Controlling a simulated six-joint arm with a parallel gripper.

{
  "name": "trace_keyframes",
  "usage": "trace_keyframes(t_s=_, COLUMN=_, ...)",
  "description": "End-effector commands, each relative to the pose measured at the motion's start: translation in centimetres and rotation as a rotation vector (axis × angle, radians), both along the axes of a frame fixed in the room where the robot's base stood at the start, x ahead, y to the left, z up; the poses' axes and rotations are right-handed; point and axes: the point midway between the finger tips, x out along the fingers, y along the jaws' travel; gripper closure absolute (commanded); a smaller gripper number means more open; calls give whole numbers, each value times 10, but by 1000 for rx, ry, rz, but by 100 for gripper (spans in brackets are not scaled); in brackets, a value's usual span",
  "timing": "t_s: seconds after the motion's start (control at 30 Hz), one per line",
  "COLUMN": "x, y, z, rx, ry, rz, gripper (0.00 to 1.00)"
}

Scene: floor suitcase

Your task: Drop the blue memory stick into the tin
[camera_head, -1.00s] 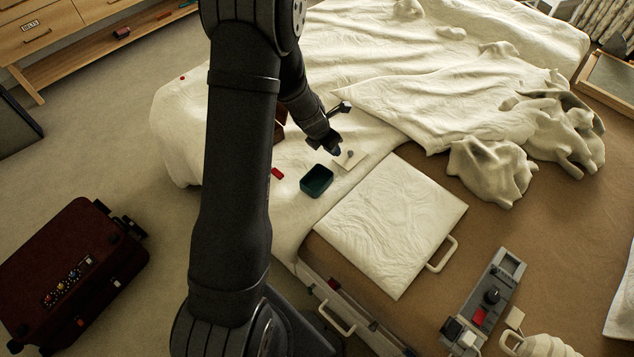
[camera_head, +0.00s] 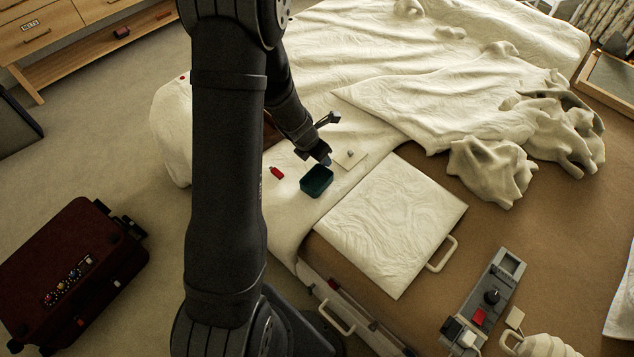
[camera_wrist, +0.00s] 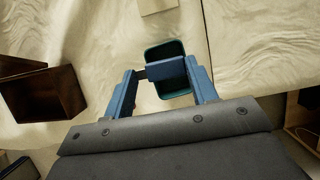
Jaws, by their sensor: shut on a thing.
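The blue memory stick (camera_wrist: 166,69) is held crosswise between the two blue fingers of my gripper (camera_head: 321,154), with a dark end at the left in the wrist view. My gripper is shut on it. The tin (camera_head: 317,184) is a dark teal open box on the white bed cover. In the wrist view the tin (camera_wrist: 176,94) lies beyond the stick, which hides part of its inside. In the head view my gripper is just above the tin's far edge. The exact height of the stick over the tin is hard to tell.
A red stick (camera_head: 277,173) lies left of the tin. A pale card (camera_head: 350,159) with a small grey thing lies right of it. A brown open box (camera_wrist: 43,96) stands to the left in the wrist view. A white-topped case (camera_head: 392,222) is in front to the right.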

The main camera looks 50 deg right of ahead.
Motion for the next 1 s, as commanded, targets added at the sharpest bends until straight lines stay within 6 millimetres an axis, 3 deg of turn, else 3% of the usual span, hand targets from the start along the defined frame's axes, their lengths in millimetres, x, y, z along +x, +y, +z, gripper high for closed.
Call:
trace_keyframes(t_s=0.2, x=0, y=0, z=-15, rx=1, ry=-1, rz=1, gripper=69)
trace_keyframes(t_s=0.5, x=0, y=0, z=-17, rx=1, ry=-2, rz=1, gripper=69)
trace_keyframes(t_s=0.53, x=0, y=0, z=-17, rx=1, ry=-2, rz=1, gripper=44)
trace_keyframes(t_s=0.63, x=0, y=0, z=-17, rx=1, ry=-2, rz=1, gripper=24)
trace_keyframes(t_s=1.0, x=0, y=1, z=-14, rx=0, ry=-2, rz=1, gripper=22)
